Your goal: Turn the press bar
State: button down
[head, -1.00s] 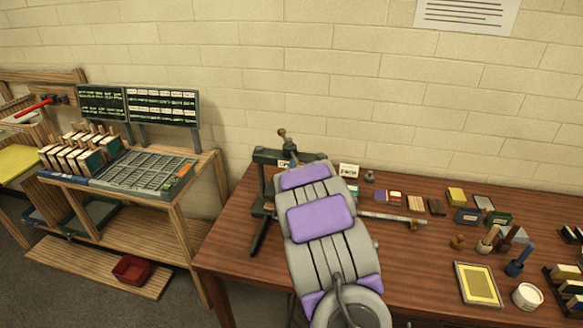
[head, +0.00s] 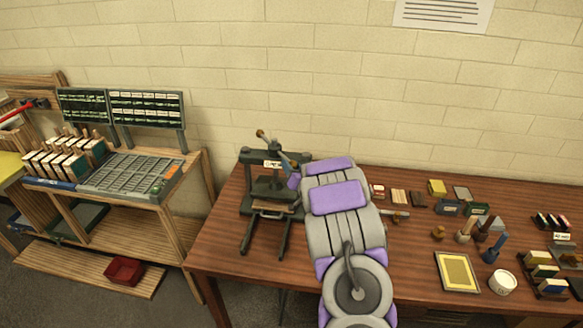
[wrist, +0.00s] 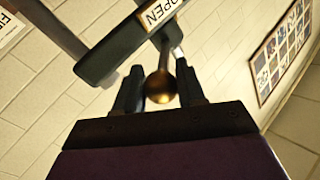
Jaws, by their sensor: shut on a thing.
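The dark press (head: 268,187) stands at the left of the wooden table in the head view, with a small label on its top beam. Its press bar (head: 268,143) slants across the top and has a brass knob at the far end. In the wrist view, the near brass ball knob (wrist: 160,87) of the bar sits between the fingers of my gripper (wrist: 160,92), which is shut on it. The press beam (wrist: 130,50) with an "OPEN" label is just above. In the head view my arm hides the gripper and the bar's near end.
The table (head: 225,245) carries stamps, small boxes, a yellow framed pad (head: 457,272) and a white pot (head: 503,282) to the right. A wooden type stand (head: 190,215) is at the left. A brick wall (head: 330,90) is behind.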

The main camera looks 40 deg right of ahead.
jog(key=c, duration=0.8)
grip_release()
jog(key=shift+d, duration=0.1)
jog(key=p+v, duration=0.3)
jog(key=v, duration=1.4)
jog(key=shift+s+d, duration=0.1)
jog(key=shift+s, duration=0.1)
jog(key=shift+w, duration=0.1)
